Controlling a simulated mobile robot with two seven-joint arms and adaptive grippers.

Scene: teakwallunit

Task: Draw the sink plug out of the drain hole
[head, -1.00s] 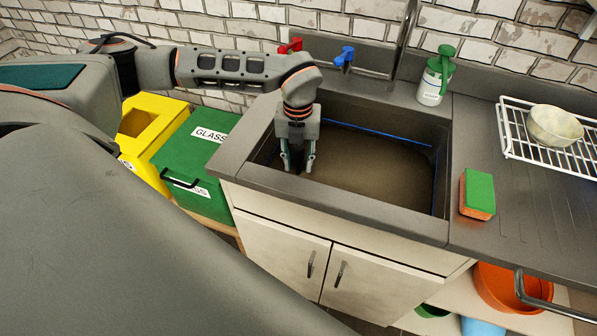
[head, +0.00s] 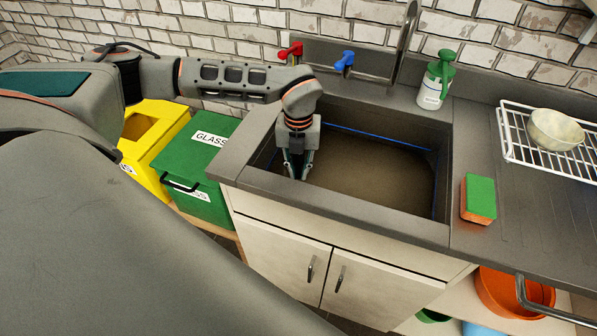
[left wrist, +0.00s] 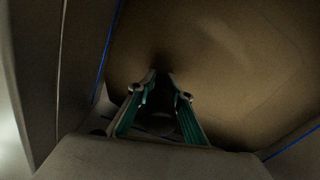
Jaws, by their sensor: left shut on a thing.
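The sink (head: 345,204) is a dark metal basin with murky brown water (head: 370,170) in it and a thin blue line along its walls. My left gripper (head: 297,176) reaches down into the basin's left part, its fingertips at the water. The left wrist view shows its two green-lined fingers (left wrist: 158,85) closed in at the tips. A dark, dim shape, the sink plug (left wrist: 160,122) as far as I can tell, shows between the fingers. The drain hole is hidden under the murky water and the gripper. My right gripper is not in view.
Red (head: 291,51) and blue (head: 344,62) taps and a tall spout stand behind the basin. A soap bottle (head: 432,92) is at its back right corner, a sponge (head: 479,198) to the right. A rack (head: 515,150) holds a bowl (head: 555,129). Green and yellow bins stand left.

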